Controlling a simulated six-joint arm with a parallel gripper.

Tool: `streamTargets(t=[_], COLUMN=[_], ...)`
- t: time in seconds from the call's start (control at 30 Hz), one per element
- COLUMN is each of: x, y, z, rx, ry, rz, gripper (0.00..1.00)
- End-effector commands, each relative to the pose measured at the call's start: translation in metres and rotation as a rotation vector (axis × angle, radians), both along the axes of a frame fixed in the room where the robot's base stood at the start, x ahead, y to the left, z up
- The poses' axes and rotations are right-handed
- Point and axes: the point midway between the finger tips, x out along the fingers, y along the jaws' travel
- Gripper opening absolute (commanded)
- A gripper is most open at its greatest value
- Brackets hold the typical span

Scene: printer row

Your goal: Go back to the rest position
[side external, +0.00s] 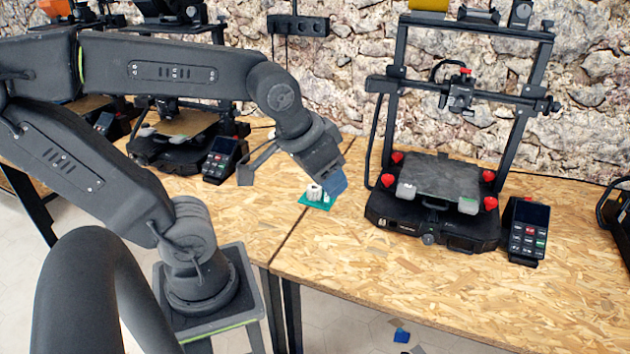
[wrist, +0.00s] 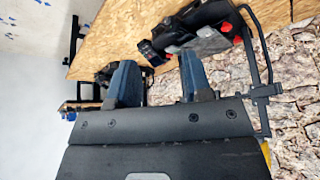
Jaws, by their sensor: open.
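My gripper (side external: 333,186) hangs at the end of my arm, above or in front of the gap between the two printers, its blue fingers pointing down. In the wrist view my gripper (wrist: 158,63) shows two blue fingers spread apart with nothing between them. A small white part (side external: 314,191) is on a teal plate (side external: 316,205) on the table, just left of the fingertips in the side view. The fingers appear apart from it, though their exact height cannot be told.
A 3D printer (side external: 435,205) with an empty-looking bed and red knobs stands right, its control screen (side external: 528,231) beside it. Another printer (side external: 180,135) stands left behind my arm. A stone wall (side external: 345,60) is behind. The wooden table's front (side external: 420,275) is clear.

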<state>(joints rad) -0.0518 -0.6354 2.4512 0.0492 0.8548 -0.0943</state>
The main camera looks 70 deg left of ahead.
Motion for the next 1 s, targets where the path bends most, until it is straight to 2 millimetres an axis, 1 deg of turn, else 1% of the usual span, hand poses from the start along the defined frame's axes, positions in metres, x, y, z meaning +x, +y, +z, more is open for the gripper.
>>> streamTargets(t=[0.03, 0.1, 0.2, 1.0], x=[-0.01, -0.019, -0.026, -0.026], y=[-0.007, -0.014, -0.018, -0.018], z=[0.002, 0.003, 0.003, 0.004], rx=[-0.002, -0.003, -0.005, -0.004], ry=[-0.011, -0.016, -0.018, -0.018], rz=[-0.044, -0.09, -0.123, -0.124], gripper=[0.45, 0.45, 0.45, 0.45])
